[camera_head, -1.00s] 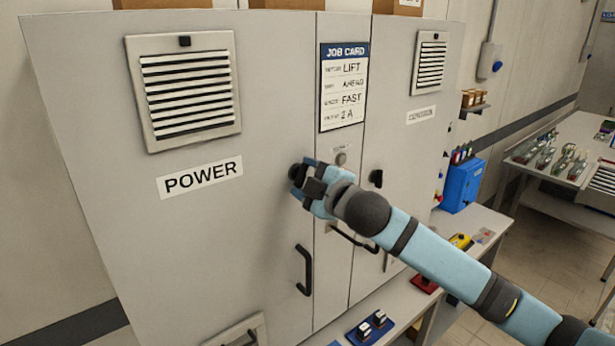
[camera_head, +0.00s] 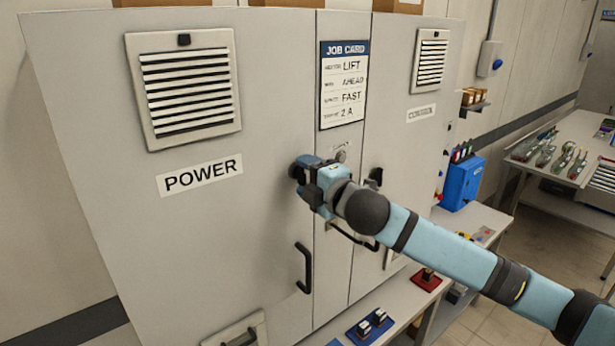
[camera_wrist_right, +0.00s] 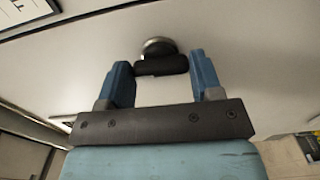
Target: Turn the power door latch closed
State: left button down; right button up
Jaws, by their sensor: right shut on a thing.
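The power door (camera_head: 225,240) is the wide grey cabinet door on the left, marked by the POWER label (camera_head: 200,176). Its latch (camera_wrist_right: 161,66) is a short dark bar on a round metal base. In the wrist view the latch bar spans between my two blue fingertips. My right gripper (camera_head: 303,171) is shut on this latch at the door's right edge, and the gripper hides most of the latch in the head view. The door looks flush with the cabinet. My left gripper is not in view.
A black door handle (camera_head: 304,268) is below the gripper. The right-hand door has its own dark latch (camera_head: 376,175). A job card (camera_head: 344,86) is on the strip between the doors. A bench with a blue switch block (camera_head: 370,323) runs along the cabinet's front.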

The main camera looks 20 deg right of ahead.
jog(key=o, duration=0.9)
jog(key=shift+s, duration=0.2)
jog(key=b+v, duration=0.4)
jog(key=v, duration=0.9)
jog(key=shift+s+d+r, duration=0.1)
jog(key=shift+s, duration=0.1)
